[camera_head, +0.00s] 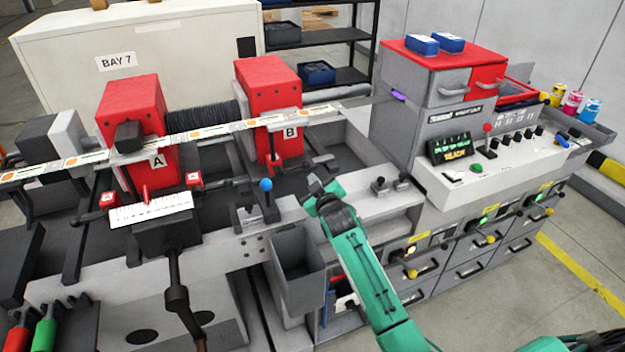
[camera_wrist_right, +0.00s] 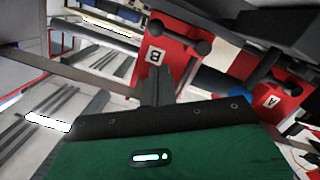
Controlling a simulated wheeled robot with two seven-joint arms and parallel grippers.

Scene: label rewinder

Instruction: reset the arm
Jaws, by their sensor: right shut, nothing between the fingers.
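My right arm (camera_head: 365,265), green, reaches up from the bottom of the head view. Its gripper (camera_head: 317,188) is shut and empty over the grey machine bed, to the right of a lever with a blue ball knob (camera_head: 266,185). A gap shows between gripper and knob. In the right wrist view the closed dark fingers (camera_wrist_right: 158,85) point toward the red block marked B (camera_wrist_right: 160,55). The blue knob (camera_wrist_right: 240,92) shows there to the right of the fingers. My left gripper is not in view.
Red blocks A (camera_head: 135,105) and B (camera_head: 270,90) stand along the label strip (camera_head: 215,130). A grey open bin (camera_head: 297,262) hangs below my gripper. The control panel (camera_head: 500,150) with buttons and a red-knobbed lever stands at the right. Drawers (camera_head: 475,245) sit beneath it.

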